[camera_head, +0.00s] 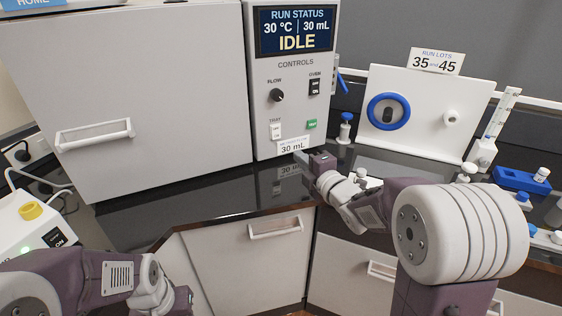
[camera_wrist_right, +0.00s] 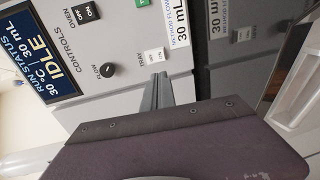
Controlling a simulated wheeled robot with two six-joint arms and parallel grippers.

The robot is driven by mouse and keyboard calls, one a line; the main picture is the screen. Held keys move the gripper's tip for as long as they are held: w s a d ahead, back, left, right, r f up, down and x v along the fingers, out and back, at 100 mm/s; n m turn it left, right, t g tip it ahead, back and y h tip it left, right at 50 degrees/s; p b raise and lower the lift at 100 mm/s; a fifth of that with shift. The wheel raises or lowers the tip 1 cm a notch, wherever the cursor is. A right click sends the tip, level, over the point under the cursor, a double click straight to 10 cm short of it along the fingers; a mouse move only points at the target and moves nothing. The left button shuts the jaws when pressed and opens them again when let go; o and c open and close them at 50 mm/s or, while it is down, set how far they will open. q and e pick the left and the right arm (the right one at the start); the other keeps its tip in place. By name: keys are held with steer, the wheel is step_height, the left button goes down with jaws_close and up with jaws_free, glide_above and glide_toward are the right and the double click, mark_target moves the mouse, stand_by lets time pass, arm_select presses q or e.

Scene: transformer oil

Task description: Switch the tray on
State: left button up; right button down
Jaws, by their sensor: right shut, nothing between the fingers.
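The white tray switch (camera_head: 276,131) is on the lower part of the grey control panel, under the flow knob. It also shows in the right wrist view (camera_wrist_right: 153,55); its position is too small to read surely. My right gripper (camera_head: 301,156) is shut and empty, in front of the panel's lower edge and a little right of the switch. In the right wrist view its closed fingertips (camera_wrist_right: 159,76) point at the panel close to the switch; I cannot tell whether they touch. My left arm's end (camera_head: 170,296) is at the bottom left, and its fingers are not clear.
The display (camera_head: 294,30) reads IDLE, 30 °C, 30 mL. Near the switch are the flow knob (camera_head: 278,95), black oven switch (camera_head: 314,87), green button (camera_head: 312,124) and a 30 mL label (camera_head: 292,146). A white board with a blue ring (camera_head: 389,112) stands right.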

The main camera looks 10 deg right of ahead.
mark_target(277, 137)
arm_select(q)
steer(key=shift+f, duration=0.2)
arm_select(e)
steer(key=shift+d+f, duration=0.15)
steer(key=shift+f, duration=0.05)
steer(key=p+x, duration=0.1)
steer(key=x, duration=1.3)
arm_select(q)
steer(key=shift+r, duration=0.6)
